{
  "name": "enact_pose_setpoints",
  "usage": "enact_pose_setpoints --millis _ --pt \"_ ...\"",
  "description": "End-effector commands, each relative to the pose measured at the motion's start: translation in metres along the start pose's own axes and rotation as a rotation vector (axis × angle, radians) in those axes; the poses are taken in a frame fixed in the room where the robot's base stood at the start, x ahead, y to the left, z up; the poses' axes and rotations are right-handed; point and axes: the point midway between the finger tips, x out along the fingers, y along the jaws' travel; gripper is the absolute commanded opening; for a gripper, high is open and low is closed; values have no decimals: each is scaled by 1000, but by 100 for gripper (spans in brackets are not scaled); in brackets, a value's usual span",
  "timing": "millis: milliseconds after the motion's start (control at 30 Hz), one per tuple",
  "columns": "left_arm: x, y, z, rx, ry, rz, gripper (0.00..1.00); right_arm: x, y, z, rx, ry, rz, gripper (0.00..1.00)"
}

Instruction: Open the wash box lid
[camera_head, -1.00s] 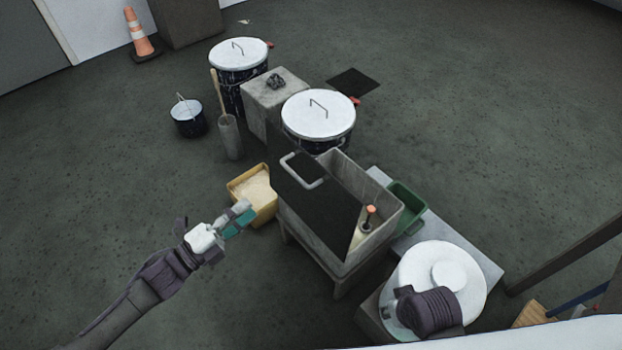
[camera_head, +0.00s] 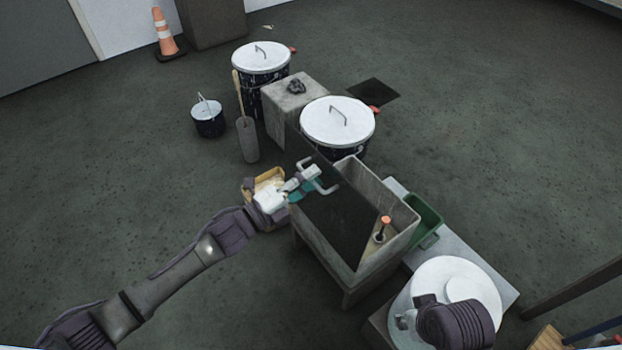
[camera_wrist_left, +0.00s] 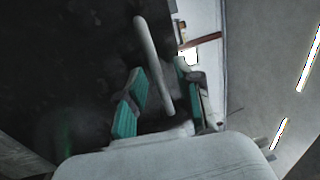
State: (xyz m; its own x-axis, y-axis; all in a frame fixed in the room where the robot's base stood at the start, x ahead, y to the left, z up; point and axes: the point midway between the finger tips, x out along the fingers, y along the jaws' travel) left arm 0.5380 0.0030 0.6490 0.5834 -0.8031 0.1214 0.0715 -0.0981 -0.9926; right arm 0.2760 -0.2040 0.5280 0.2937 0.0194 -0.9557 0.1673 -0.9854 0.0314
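The wash box (camera_head: 395,242) is a grey trough on a stand in the middle of the head view. Its dark lid (camera_head: 340,222) covers the left part, while the right part of the inside shows. A pale U-shaped handle (camera_head: 330,188) stands on the lid. My left gripper (camera_head: 308,182) is at this handle. In the left wrist view the handle bar (camera_wrist_left: 154,62) runs between the two open teal-padded fingers (camera_wrist_left: 155,95), and I see gaps beside it. My right gripper (camera_head: 402,320) shows only in part at lower right, and its fingers are unclear.
A yellow container (camera_head: 250,185) sits just left of the box, partly behind my left gripper. A lidded drum (camera_head: 338,122) stands behind it. A green tray (camera_head: 428,222) lies to the right, and a white round lid (camera_head: 470,270) is at lower right. An orange-topped tool (camera_head: 385,222) stands inside the box.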

Motion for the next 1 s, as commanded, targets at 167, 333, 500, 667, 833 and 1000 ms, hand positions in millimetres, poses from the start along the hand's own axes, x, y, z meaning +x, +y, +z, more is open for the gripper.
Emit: enact_pose_setpoints --millis 167,333,500,667,833,1000 --pt "4 0 0 0 -1 1 35 -1 0 0 0 1 1 35" --pt "4 0 0 0 0 1 33 -1 0 0 0 0 0 35" --pt "3 0 0 0 0 1 5 -1 0 1 0 -1 0 35" --pt "3 0 0 0 0 1 0 -1 0 1 0 -2 0 35" --pt "3 0 0 0 0 1 0 -1 0 2 0 -2 0 35" --pt "-2 5 -1 -3 0 -16 0 6 0 4 0 -4 1 35"
